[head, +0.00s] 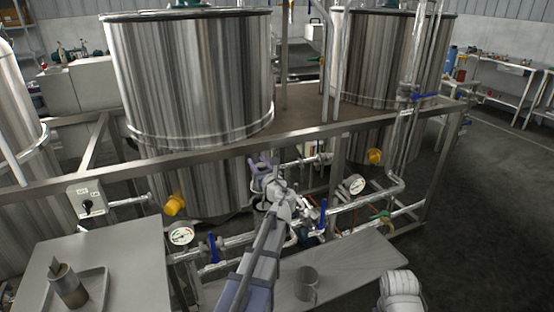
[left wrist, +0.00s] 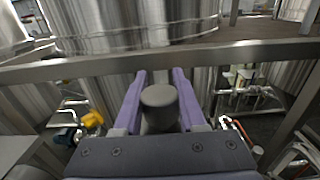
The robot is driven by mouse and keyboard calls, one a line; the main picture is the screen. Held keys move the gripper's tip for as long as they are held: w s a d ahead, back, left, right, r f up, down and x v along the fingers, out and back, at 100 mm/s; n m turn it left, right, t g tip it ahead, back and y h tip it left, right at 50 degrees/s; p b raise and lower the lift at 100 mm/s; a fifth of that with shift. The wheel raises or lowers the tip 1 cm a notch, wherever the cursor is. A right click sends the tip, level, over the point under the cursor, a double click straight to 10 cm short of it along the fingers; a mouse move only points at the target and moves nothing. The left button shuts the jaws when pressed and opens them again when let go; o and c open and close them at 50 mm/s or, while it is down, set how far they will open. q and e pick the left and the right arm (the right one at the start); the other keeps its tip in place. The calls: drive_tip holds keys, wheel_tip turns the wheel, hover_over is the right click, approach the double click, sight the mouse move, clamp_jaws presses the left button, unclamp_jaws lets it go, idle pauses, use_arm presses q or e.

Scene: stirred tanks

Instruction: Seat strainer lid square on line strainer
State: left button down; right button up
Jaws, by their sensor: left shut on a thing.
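My left gripper (head: 264,168) reaches up and away over the pipework in front of the tanks. In the left wrist view its two purple fingers (left wrist: 158,88) stand on either side of a dark grey round knob (left wrist: 160,103) and are shut on it. I take this knob to be part of the strainer lid; the rest of the lid is hidden behind the gripper. The line strainer cannot be clearly picked out; my arm covers part of the piping there.
A steel frame rail (head: 330,128) crosses in front of two steel tanks (head: 190,75). Pipes with gauges (head: 181,236) and blue-handled valves (head: 323,212) lie below. A grey cylinder (head: 306,284) stands on the low bench (head: 350,264).

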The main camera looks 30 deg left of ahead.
use_arm(q)
drive_tip(key=shift+w+d, duration=0.2)
drive_tip(key=shift+w, duration=0.15)
use_arm(e)
drive_tip(key=o, duration=0.3)
drive_tip(key=shift+w+d, duration=0.25)
drive_tip(key=o, duration=0.5)
drive_tip(key=shift+c, duration=0.2)
use_arm(q)
drive_tip(key=shift+a, duration=0.1)
drive_tip(key=shift+f, duration=0.15)
use_arm(e)
drive_tip(key=shift+f, duration=0.15)
use_arm(q)
wheel_tip(320, 180, down, 6)
drive_tip(key=b, duration=0.6)
drive_tip(key=shift+r, duration=0.25)
use_arm(e)
wheel_tip(320, 180, down, 6)
drive_tip(key=shift+r, duration=0.25)
